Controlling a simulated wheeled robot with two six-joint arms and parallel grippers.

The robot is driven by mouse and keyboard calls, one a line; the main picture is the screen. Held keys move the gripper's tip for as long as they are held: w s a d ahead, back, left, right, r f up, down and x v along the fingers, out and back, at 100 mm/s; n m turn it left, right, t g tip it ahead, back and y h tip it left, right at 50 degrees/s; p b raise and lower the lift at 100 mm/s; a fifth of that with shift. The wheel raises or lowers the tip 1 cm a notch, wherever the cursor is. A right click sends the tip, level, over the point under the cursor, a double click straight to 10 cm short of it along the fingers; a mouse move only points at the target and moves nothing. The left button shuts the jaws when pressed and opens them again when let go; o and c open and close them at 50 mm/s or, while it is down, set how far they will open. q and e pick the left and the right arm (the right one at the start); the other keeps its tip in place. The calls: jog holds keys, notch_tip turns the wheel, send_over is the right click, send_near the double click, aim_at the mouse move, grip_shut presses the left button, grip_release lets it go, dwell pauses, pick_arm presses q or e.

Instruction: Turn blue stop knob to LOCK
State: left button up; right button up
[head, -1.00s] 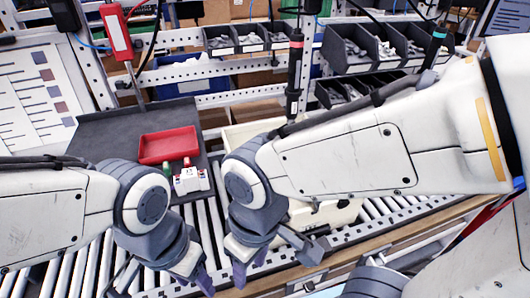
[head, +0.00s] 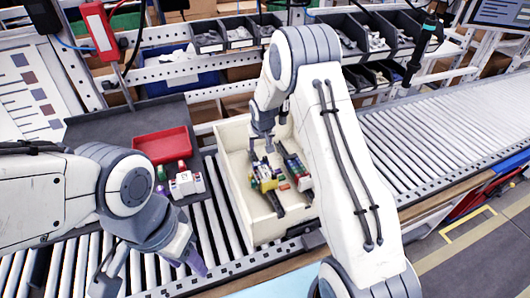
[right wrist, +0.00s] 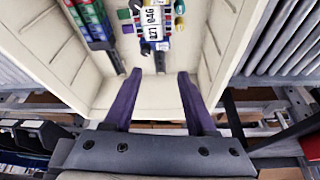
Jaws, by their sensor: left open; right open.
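I cannot make out a blue stop knob or a LOCK mark for certain. A cream bin (head: 238,185) stands on the roller conveyor. In it lie a yellow and white device (head: 263,178) and a row of coloured blocks (head: 292,166). The right wrist view shows the labelled device (right wrist: 152,22) on its rail, with small blue and green parts around it. My right gripper (head: 264,140) is over the bin; its open purple fingers (right wrist: 158,85) hold nothing. My left gripper (head: 185,255) is open over the rollers, left of the bin.
A red tray (head: 161,146) lies on a dark board (head: 100,130), with a white device (head: 186,184) in front of it. A red-cased unit (head: 101,32) and a dark tool with a teal band (head: 429,30) hang above. Parts bins (head: 375,38) line the back. Rollers at right are clear.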

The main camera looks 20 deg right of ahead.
aim_at(265, 157)
jog(key=shift+m, duration=0.3)
jog(key=w+d+f+p, duration=0.1)
jog(key=f, duration=0.2)
jog(key=w+d+f+p, duration=0.1)
jog(key=w+f, duration=0.1)
jog(key=f, duration=0.2)
jog(key=w+d+f+p, duration=0.1)
jog(key=f, duration=0.2)
jog(key=shift+w+d+f, duration=0.35)
jog(key=shift+w+d, duration=0.05)
jog(key=shift+w+f, duration=0.25)
jog(key=shift+f, duration=0.4)
grip_shut()
